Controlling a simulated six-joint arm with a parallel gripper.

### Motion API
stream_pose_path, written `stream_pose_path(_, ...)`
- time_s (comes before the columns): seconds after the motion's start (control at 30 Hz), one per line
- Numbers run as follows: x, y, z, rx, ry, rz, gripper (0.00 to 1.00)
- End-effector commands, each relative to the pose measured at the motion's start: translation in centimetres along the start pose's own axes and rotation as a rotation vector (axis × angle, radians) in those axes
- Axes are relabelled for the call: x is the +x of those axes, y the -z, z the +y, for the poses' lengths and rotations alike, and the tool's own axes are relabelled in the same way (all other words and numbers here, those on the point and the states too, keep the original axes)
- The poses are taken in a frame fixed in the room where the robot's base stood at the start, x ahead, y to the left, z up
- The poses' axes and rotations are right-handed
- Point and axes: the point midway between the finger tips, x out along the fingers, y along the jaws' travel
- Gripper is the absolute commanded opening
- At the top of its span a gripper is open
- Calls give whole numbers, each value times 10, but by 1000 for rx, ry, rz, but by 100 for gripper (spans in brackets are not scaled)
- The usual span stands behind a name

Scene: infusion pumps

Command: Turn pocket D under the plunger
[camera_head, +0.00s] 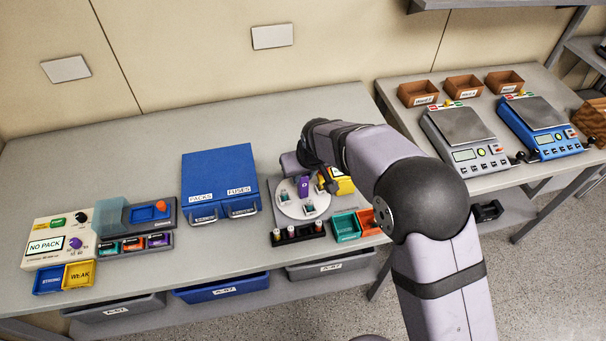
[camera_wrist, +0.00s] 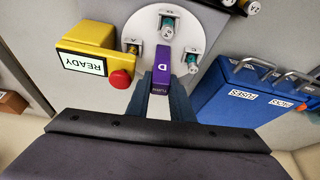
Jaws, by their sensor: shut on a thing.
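A white round turntable (camera_wrist: 140,22) shows in the wrist view; it also shows in the head view (camera_head: 291,208). My gripper (camera_wrist: 163,88) is shut on this purple block, a finger on each side. I cannot pick out the plunger. My wrist hides part of the turntable's far side in the head view.
A yellow box with a READY screen and red button (camera_wrist: 95,58) stands close beside the turntable. A blue cabinet (camera_head: 219,180) stands left of it. A black vial rack (camera_head: 298,234), a green bin (camera_head: 345,226) and an orange bin (camera_head: 369,222) sit in front.

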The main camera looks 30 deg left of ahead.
Motion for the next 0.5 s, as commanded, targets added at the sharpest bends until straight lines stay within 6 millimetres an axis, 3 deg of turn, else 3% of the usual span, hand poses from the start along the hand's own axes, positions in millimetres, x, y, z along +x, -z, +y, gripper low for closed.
stream_pose_path(0.5,1,0,1,-230,96,2,0)
